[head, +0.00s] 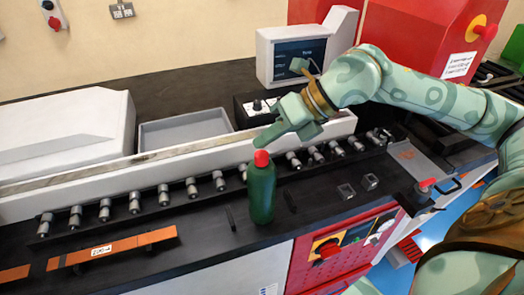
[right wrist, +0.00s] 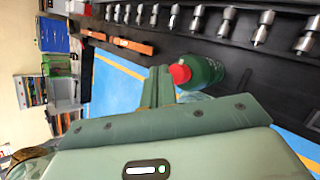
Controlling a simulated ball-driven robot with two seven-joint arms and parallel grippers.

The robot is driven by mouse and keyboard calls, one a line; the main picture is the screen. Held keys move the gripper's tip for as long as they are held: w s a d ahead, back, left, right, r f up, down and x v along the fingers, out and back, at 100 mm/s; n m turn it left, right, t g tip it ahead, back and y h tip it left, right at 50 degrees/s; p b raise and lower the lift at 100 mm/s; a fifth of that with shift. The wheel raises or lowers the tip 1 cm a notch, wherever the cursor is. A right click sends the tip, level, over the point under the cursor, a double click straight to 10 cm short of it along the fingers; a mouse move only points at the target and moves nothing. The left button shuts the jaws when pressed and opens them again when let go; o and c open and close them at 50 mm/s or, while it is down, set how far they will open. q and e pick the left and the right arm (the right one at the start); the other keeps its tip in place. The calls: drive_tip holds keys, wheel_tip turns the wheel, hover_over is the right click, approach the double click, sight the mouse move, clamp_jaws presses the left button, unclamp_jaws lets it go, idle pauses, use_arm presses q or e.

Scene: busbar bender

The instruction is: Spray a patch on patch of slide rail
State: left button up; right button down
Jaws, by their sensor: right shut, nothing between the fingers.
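A green bottle with a red cap (head: 262,190) stands upright on the black bench top, in front of the roller row. It also shows in the right wrist view (right wrist: 205,72), just beyond the fingers. My right gripper (head: 262,142) is shut and empty, with its fingertips at the red cap from above and behind. I cannot tell whether the fingers touch the cap. The shut fingers show in the right wrist view (right wrist: 158,88). A long pale rail (head: 165,153) with a metallic strip runs behind the rollers; no patch on it can be made out. My left gripper is not in view.
Several grey rollers (head: 134,203) line a black strip behind the bottle. Orange bars (head: 115,248) lie at the front left. A grey tray (head: 185,130) and a monitor (head: 292,58) stand behind the rail.

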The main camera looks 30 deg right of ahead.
wheel_tip(320, 180, up, 6)
drive_tip(key=p, duration=0.4)
idle(0.3)
idle(2.1)
